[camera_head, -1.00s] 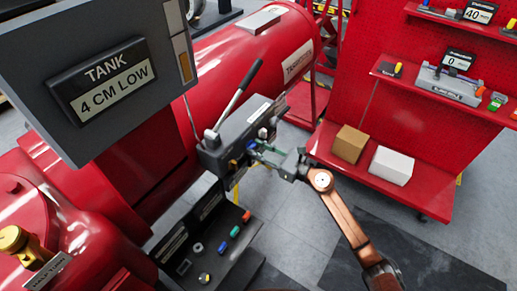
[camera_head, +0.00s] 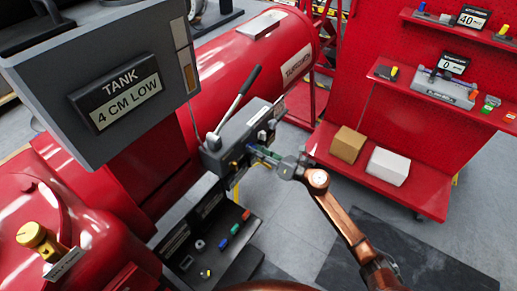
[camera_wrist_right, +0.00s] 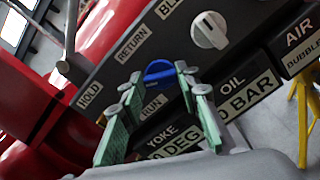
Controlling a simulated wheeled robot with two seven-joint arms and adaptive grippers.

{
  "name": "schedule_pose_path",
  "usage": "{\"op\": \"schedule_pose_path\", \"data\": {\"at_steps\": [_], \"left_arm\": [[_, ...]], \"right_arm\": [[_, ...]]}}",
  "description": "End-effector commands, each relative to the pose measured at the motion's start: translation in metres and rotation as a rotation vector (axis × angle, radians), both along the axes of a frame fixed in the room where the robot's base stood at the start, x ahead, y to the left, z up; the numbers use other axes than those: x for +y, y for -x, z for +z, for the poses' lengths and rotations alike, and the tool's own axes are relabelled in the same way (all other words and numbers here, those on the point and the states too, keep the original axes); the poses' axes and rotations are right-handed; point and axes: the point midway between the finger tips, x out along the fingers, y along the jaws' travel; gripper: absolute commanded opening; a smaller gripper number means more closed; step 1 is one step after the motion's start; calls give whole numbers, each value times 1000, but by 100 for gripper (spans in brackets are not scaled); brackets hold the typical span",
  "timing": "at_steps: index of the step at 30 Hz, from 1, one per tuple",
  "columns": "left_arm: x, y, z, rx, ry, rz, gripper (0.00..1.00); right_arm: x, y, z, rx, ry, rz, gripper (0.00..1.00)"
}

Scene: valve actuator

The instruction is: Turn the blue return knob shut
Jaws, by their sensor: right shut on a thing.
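The blue return knob (camera_wrist_right: 159,70) is on the dark grey valve block (camera_head: 237,131), by the RETURN and RUN labels in the right wrist view. My right gripper (camera_wrist_right: 157,88) has its green fingers on either side of the knob and is shut on it. In the head view the right gripper (camera_head: 258,151) reaches the block's front from the right. The fingers partly hide the knob, and its exact turn angle is hard to read. My left gripper is not in view.
A white knob (camera_wrist_right: 209,30) is close to the right of the fingers. A long lever (camera_head: 238,98) rises from the block. A grey panel (camera_head: 105,65) reads TANK 4 CM LOW. A red rack (camera_head: 400,187) with boxes stands at right. Several coloured pieces lie on a dark shelf below.

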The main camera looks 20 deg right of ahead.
Motion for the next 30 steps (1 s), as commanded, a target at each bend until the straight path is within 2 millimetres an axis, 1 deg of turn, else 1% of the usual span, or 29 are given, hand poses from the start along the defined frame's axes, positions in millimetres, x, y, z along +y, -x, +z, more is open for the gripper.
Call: {"op": "schedule_pose_path", "data": {"at_steps": [1,18,30], "left_arm": [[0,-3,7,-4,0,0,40],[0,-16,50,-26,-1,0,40],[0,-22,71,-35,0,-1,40]], "right_arm": [[-2,-1,4,28,-37,-5,6],[-3,-2,3,357,-462,-6,6],[-4,-3,1,531,-687,-5,6]]}}
